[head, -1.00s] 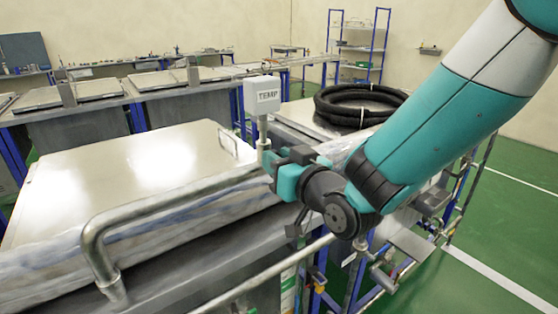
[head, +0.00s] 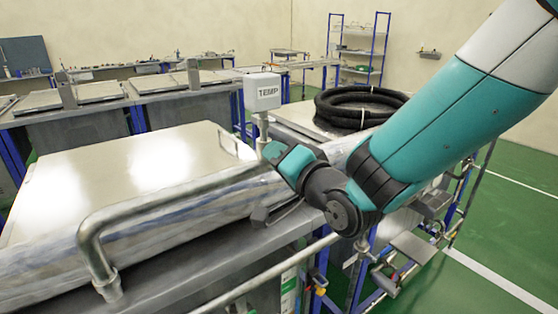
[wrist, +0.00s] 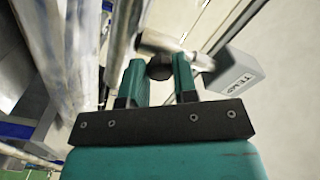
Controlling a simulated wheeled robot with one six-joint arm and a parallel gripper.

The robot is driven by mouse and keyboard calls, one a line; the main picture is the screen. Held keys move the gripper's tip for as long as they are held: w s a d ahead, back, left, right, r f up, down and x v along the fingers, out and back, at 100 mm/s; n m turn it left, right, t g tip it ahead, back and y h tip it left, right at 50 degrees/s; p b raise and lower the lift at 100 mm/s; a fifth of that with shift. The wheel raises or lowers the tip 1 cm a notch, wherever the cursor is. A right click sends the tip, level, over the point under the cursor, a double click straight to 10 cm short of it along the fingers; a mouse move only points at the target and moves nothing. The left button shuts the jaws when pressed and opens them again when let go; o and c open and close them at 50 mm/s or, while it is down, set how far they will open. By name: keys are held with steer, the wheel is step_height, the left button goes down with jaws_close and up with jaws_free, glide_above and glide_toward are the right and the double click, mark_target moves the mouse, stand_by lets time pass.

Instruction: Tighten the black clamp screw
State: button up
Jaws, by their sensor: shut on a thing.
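The black clamp screw (wrist: 159,67) shows in the wrist view as a dark round knob between my two teal fingers. My gripper (wrist: 158,70) is shut on it, one finger on each side. In the head view my gripper (head: 278,158) is at the far end of the bent steel pipe, just below the TEMP box, and the screw is hidden there. The TEMP box (head: 262,92) stands upright on a short pale post (head: 262,128). It also shows in the wrist view (wrist: 232,72), right of my fingers.
The bent steel pipe (head: 95,235) runs along the front edge of a flat metal lid (head: 120,165). A black coiled hose (head: 360,106) lies on the unit behind my arm. Green floor is open at the right.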

steer(key=m+b, duration=0.5)
steer(key=m, duration=0.7)
steer(key=shift+m, duration=0.4)
stand_by(0.3)
steer(key=o, duration=0.9)
steer(key=shift+o, duration=0.2)
